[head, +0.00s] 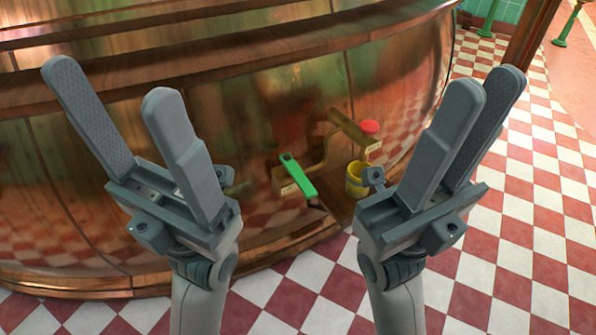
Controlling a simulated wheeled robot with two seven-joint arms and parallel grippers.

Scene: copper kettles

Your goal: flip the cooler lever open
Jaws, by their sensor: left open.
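A bright green lever (299,178) sits on a small brass fitting (282,183) low on the side of the copper kettle. It slants from upper left down to lower right. I take it to be the cooler lever; no label shows. My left gripper (115,82) is open and empty, its fingers spread upward, in the picture left of the lever. My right gripper (488,80) is empty to the right of the lever. Its fingers overlap in the picture, but the rear finger's textured pad shows, so it looks open. Neither gripper appears to touch the lever.
The large copper kettle (260,110) fills the back left. The red-and-white checked floor (540,210) is clear at right.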

